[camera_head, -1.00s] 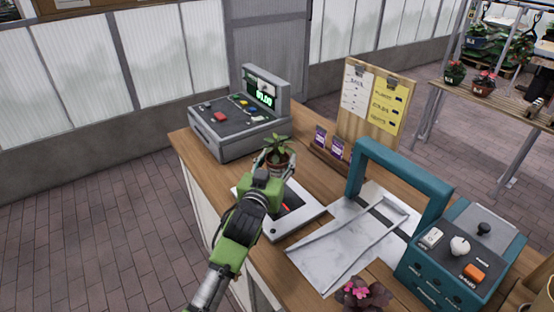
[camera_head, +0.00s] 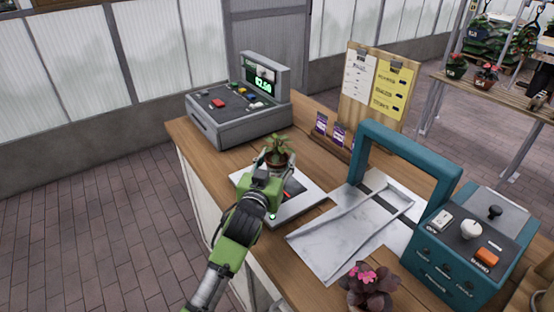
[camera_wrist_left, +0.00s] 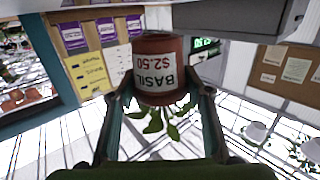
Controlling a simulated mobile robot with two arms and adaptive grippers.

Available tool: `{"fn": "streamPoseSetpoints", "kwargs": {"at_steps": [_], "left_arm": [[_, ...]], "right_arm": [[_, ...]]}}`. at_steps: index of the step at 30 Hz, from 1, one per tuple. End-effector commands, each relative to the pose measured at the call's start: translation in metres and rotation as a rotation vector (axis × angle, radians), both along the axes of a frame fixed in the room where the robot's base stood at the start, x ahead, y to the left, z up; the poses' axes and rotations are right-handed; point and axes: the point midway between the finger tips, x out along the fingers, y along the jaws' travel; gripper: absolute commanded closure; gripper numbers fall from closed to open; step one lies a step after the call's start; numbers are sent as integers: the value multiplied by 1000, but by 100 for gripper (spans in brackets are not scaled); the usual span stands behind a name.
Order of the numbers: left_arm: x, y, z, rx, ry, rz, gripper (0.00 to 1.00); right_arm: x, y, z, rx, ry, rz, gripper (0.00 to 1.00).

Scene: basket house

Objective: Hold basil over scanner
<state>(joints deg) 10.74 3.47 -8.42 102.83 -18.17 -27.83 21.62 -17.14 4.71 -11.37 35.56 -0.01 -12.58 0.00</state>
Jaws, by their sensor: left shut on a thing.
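The basil is a small green plant (camera_head: 278,144) in a brown pot. In the left wrist view the pot (camera_wrist_left: 158,62) carries a label reading BASIL $2.50 and appears upside down. My left gripper (camera_head: 268,163) is shut on the pot, with one finger on each side. It holds the basil over the far part of the scanner (camera_head: 303,205), a flat white plate with a dark window and a red line. A green light shows at the scanner's near corner. The register (camera_head: 240,110) display reads 02.50 in green. My right gripper is not in view.
A teal arch machine (camera_head: 455,235) with a grey bagging sheet (camera_head: 345,235) stands right of the scanner. A pink-flowered plant (camera_head: 368,285) is at the near edge. A board with price sheets (camera_head: 372,85) and purple packets (camera_head: 337,132) stand behind.

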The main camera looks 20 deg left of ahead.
Motion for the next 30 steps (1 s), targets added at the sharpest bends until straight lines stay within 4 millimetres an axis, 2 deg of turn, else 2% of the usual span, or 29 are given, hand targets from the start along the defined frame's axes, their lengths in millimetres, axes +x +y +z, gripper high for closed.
{"fn": "streamPoseSetpoints", "kwargs": {"at_steps": [6,22,25,30], "left_arm": [[0,0,30,-1,-3,0,79],[0,0,93,-1,-2,0,79],[0,0,100,-1,-2,0,79],[0,0,99,-1,-2,0,79]], "right_arm": [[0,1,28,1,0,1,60],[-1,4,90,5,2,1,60],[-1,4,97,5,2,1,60],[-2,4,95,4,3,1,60]]}}
